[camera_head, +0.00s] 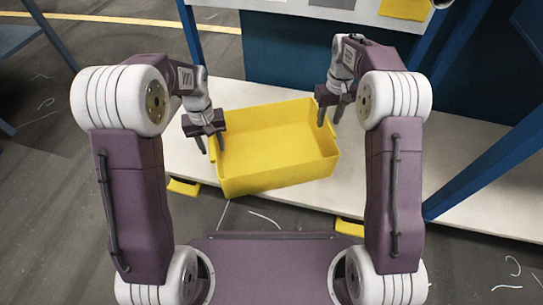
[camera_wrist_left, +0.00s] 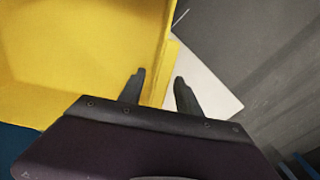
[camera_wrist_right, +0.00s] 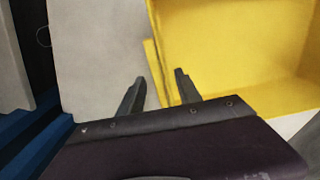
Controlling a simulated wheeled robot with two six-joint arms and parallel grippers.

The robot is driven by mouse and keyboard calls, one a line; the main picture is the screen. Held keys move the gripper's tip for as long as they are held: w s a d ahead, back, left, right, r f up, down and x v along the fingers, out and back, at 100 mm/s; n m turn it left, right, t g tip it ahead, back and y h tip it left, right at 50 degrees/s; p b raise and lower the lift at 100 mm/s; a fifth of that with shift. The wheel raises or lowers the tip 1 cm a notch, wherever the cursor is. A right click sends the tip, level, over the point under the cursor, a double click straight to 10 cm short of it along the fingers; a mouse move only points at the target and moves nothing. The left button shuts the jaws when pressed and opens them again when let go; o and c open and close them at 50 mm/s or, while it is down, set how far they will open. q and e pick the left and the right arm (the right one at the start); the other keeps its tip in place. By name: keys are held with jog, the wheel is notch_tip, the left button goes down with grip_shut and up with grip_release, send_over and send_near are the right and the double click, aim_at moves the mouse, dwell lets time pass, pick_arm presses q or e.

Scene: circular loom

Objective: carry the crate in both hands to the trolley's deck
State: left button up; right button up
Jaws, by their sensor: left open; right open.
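The yellow crate (camera_head: 275,178) is an open, empty box. It sits slightly turned on a pale low platform (camera_head: 185,152). My left gripper (camera_head: 211,146) is open at the crate's left end. In the left wrist view its fingers (camera_wrist_left: 159,77) point down on either side of the crate's end wall and its narrow yellow ledge (camera_wrist_left: 170,68). My right gripper (camera_head: 329,122) is open at the crate's right end. In the right wrist view its fingers (camera_wrist_right: 160,77) lie on either side of that end wall, beside a similar ledge (camera_wrist_right: 152,62). I cannot tell whether any finger touches.
Blue posts (camera_head: 480,165) rise at the right, with another post behind my left arm. A dark blue panel (camera_head: 285,55) stands behind the platform. Small yellow blocks (camera_head: 184,187) sit at the platform's front edge. Grey floor with pale scraps (camera_head: 480,265) is open at the right front.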

pick_arm(q)
notch_tip(320, 180, up, 11)
pick_arm(e)
notch_tip(320, 180, up, 12)
dwell(0.6)
pick_arm(q)
jog(key=shift+r, duration=0.1)
pick_arm(e)
jog(key=shift+r, duration=0.1)
